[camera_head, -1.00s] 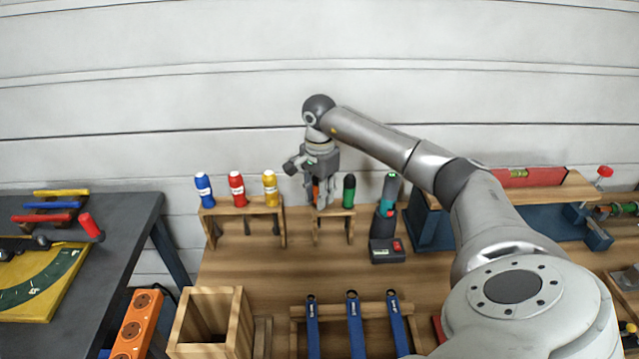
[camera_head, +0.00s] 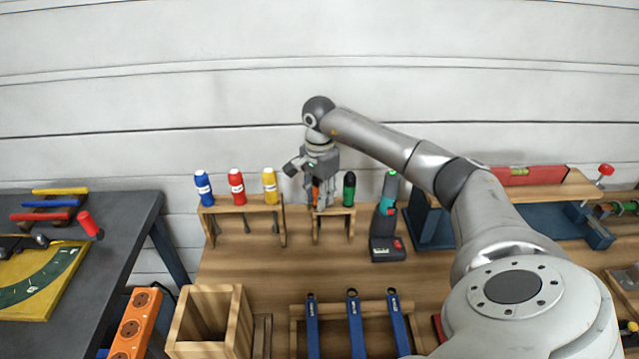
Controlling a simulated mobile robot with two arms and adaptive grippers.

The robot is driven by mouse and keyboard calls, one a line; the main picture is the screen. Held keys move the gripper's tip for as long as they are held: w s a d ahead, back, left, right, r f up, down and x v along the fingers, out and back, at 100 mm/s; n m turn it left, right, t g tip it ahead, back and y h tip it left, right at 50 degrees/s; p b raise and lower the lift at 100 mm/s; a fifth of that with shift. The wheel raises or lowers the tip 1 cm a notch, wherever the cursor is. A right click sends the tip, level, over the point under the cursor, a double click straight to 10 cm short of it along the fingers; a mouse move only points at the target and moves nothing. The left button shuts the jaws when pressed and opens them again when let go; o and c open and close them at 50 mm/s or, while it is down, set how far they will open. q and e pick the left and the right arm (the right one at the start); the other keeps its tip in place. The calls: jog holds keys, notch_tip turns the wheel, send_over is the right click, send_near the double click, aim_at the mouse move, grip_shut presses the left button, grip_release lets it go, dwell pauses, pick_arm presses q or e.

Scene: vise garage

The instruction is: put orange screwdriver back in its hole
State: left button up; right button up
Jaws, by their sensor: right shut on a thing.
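The orange screwdriver (camera_head: 315,192) shows as a small strip of orange handle between the fingers of my right gripper (camera_head: 320,200). My right gripper points down and is shut on it, at the left part of the small wooden rack (camera_head: 346,213). The fingers hide most of the handle and the hole, so I cannot tell how deep the screwdriver sits. A green and black screwdriver (camera_head: 349,188) stands upright in the same rack, just right of the gripper. My left gripper is not in view.
A cordless tool (camera_head: 387,222) stands close on the right. In front are a wooden box (camera_head: 212,310) and blue wrenches (camera_head: 355,325) on a rack. The bench between is clear.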

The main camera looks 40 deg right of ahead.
jog(key=o, duration=1.1)
jog(key=shift+o, duration=0.2)
jog(key=o, duration=0.3)
jog(key=shift+r+p, duration=2.45)
jog(key=shift+r, duration=1.1)
